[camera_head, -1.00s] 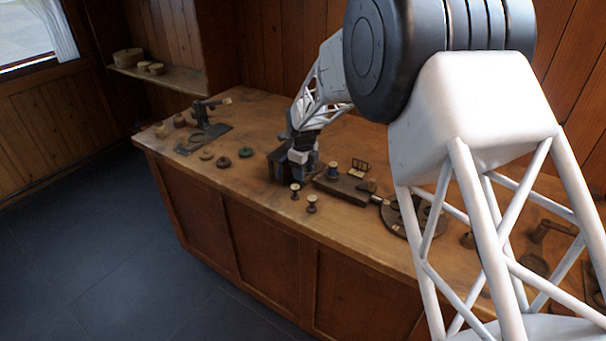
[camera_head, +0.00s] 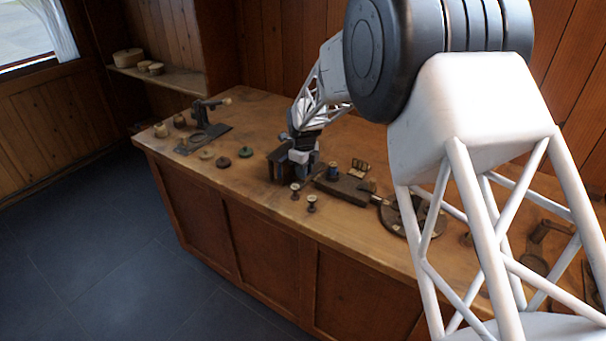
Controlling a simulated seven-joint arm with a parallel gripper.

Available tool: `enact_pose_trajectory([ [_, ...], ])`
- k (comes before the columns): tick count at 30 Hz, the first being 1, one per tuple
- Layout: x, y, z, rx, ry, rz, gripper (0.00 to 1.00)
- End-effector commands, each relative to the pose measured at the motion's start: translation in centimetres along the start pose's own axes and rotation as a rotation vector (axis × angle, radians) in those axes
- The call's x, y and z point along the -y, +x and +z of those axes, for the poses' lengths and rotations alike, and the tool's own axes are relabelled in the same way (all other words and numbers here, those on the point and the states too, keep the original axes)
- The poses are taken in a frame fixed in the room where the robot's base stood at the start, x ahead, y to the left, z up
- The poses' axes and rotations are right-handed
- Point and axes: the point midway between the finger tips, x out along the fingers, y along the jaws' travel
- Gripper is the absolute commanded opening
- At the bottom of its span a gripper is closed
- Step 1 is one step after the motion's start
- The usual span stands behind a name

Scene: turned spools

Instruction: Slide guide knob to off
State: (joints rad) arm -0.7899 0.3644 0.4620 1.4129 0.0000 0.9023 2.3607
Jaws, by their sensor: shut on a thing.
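My gripper (camera_head: 299,166) is at the middle of the workbench, pointing down in front of a dark block-like device (camera_head: 279,163). The guide knob is too small to make out and is probably hidden by my gripper. The jaws are small in the view, and they are at the device's right side.
Two small spools (camera_head: 311,203) stand near the bench's front edge. A round dark tray (camera_head: 398,222) lies to the right. A clamp-like tool (camera_head: 205,124) and several discs are at the left. The bench (camera_head: 256,108) is clear behind.

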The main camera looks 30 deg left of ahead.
Motion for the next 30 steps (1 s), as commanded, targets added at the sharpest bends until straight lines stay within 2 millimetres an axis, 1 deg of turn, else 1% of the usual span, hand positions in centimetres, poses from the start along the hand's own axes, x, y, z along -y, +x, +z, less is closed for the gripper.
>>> enact_pose_trajectory([
  [21, 2.5, 0.0, 0.0, 0.0, 0.0, 0.0, 0.1],
  [30, 3.1, 0.0, 0.0, 0.0, 0.0, 0.0, 0.1],
])
